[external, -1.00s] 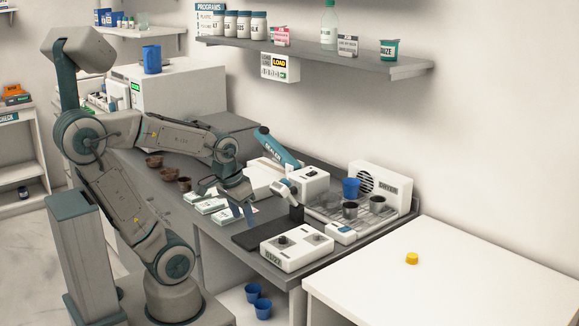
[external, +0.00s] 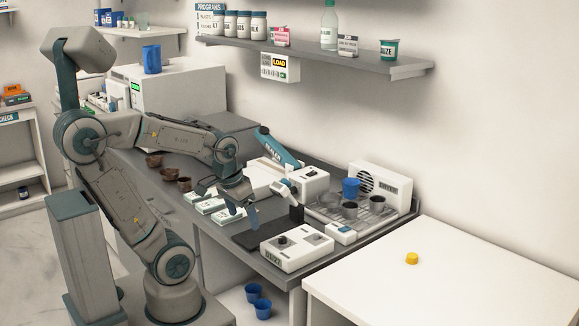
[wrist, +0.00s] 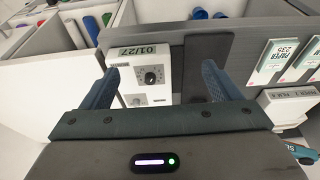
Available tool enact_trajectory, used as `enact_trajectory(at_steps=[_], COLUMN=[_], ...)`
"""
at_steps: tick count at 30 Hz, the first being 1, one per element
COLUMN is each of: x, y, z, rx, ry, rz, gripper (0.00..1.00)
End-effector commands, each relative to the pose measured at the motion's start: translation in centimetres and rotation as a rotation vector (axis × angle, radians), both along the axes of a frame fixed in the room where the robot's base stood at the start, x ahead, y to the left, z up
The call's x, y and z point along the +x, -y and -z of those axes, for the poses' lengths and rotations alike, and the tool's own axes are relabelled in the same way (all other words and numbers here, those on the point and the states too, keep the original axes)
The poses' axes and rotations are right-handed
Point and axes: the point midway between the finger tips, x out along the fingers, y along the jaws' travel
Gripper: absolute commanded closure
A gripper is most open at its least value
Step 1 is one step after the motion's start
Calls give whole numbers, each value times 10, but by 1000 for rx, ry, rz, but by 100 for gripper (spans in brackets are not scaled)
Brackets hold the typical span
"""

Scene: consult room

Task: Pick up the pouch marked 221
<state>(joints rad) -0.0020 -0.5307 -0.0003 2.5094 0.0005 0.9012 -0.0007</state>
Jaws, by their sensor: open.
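Several flat white pouches with green ends (external: 211,205) lie in a row on the grey counter, just left of my gripper in the external view. In the wrist view one pouch at the upper right is marked 235 (wrist: 275,62), and another (wrist: 312,66) lies partly cut off at the right edge. I cannot read 221 on any pouch. My gripper (external: 244,214) is open and empty above the counter, beside the nearest pouch. In the wrist view its fingers (wrist: 158,82) are apart, with a white control box between and beyond them.
The white knob box (external: 297,247) and a dark mat (external: 250,238) lie at the counter's front. A blue-armed sealer (external: 280,148) and a dryer rack (external: 345,212) with cups stand behind. Brown cups (external: 169,174) sit to the left. A white table (external: 480,270) at right is mostly clear.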

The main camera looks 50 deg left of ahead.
Motion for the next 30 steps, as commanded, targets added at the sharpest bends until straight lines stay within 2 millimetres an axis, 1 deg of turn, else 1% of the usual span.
enact_trajectory(at_steps=[3, 5, 8, 11, 12, 14, 15, 17, 18, 20, 21, 23, 24, 26, 27, 29, 30], x=[1, 5, 22, 49, 62, 80, 91, 107, 116, 129, 137, 147, 153, 159, 163, 165, 166], y=[-1, -3, -15, -36, -48, -68, -81, -104, -120, -145, -163, -190, -209, -239, -259, -290, -310], z=[-1, -3, -12, -25, -31, -38, -42, -47, -49, -52, -53, -54, -54, -52, -50, -46, -42], rx=[1, 2, 8, 18, 22, 28, 30, 34, 36, 37, 38, 37, 37, 35, 34, 30, 26], ry=[-1, -3, -17, -38, -47, -62, -75, -89, -100, -116, -125, -141, -150, -166, -174, -189, -199], rz=[-1, -4, -12, -21, -25, -30, -33, -37, -40, -43, -46, -49, -51, -53, -55, -57, -58], gripper=[16, 16, 16, 16, 16, 16, 16, 16, 16, 16, 16, 16, 16, 16, 16, 16, 16])
